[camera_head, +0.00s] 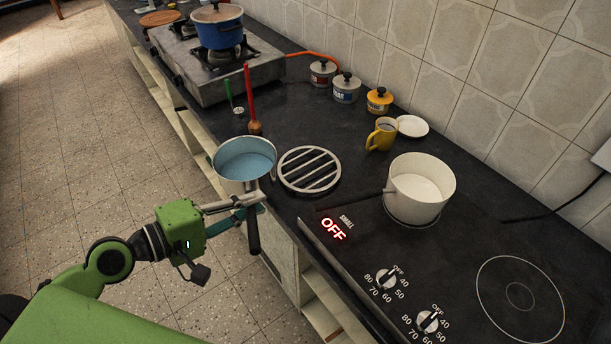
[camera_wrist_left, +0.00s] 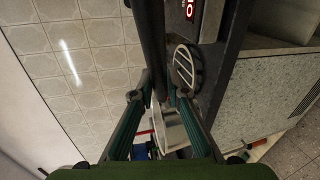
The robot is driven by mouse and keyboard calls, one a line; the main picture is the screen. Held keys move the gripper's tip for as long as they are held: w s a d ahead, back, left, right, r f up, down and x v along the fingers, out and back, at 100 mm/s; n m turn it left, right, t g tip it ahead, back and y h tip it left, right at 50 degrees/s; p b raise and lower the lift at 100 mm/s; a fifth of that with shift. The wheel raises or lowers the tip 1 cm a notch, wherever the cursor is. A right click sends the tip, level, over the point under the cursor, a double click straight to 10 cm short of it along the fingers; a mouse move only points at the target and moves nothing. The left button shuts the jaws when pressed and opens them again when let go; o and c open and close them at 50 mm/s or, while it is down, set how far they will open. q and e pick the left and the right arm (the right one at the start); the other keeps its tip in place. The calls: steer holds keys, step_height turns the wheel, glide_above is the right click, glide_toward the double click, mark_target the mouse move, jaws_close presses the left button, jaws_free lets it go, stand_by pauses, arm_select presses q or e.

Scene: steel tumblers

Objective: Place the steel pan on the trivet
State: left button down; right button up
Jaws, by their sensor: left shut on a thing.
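The steel pan (camera_head: 235,178) has a pale blue inside and a dark handle (camera_head: 253,232) that points toward the front. It is at the counter's front edge, just left of the trivet, partly past the edge. I cannot tell whether it touches the counter. The trivet (camera_head: 309,169) is a round, slatted metal piece lying empty on the counter. My left gripper (camera_head: 254,203) is shut on the pan's handle, close to the pan. In the left wrist view, the handle (camera_wrist_left: 153,45) runs between the fingers, with the pan (camera_wrist_left: 170,132) partly hidden and the trivet (camera_wrist_left: 184,68) beside it.
A white pot (camera_head: 422,190) stands on the black cooktop (camera_head: 470,262), its handle reaching toward the trivet. A yellow mug (camera_head: 381,136) and white saucer (camera_head: 412,126) are behind. A red-handled utensil (camera_head: 250,100) stands behind the pan. A blue pot (camera_head: 217,30) sits on the far stove.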

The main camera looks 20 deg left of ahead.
arm_select(q)
steer(key=shift+s+d+f+b, duration=0.15)
steer(key=shift+f+b, duration=0.1)
steer(key=shift+f, duration=0.2)
steer(key=shift+s+d+f+b, duration=0.1)
steer(key=shift+f+b, duration=0.15)
steer(key=shift+f, duration=0.15)
steer(key=shift+s+d+f+b, duration=0.2)
steer(key=shift+f+b, duration=0.2)
steer(key=shift+b, duration=0.25)
steer(key=w+d, duration=0.6)
steer(key=w, duration=0.1)
steer(key=w+d, duration=0.4)
steer(key=shift+w+f+p, duration=0.1)
steer(key=shift+f+p, duration=0.1)
steer(key=shift+p, duration=0.1)
steer(key=shift+x, duration=1.5)
steer(key=shift+a+f, duration=0.1)
steer(key=shift+f, duration=0.3)
arm_select(e)
step_height(320, 180, down, 2)
steer(key=shift+f, duration=0.15)
arm_select(q)
steer(key=shift+f, duration=0.1)
